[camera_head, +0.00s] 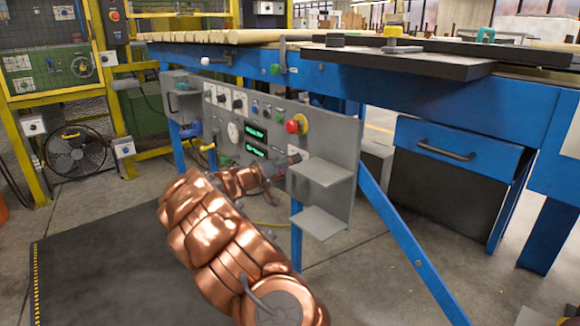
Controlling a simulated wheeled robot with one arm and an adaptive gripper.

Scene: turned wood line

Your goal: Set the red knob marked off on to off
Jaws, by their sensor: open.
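The grey control panel (330,142) hangs under the blue bench. A large red round control (292,126) with a yellow ring is near its upper right. I cannot read any off/on marking, so I cannot tell which control is the red knob named in the task. My copper arm reaches from the bottom of the view to the panel's lower part. My gripper (275,177) is at the arm's far end, close to the panel below the green displays; it is small and partly hidden, and its jaws are open. A white plate (299,156) beside it is partly covered.
Green displays (256,132), black dials (238,103) and a round gauge (233,132) are on the panel. Two grey shelves (322,172) stick out at its right end. A blue diagonal leg (400,238) stands to the right. A dark mat (95,255) lies on open floor at left.

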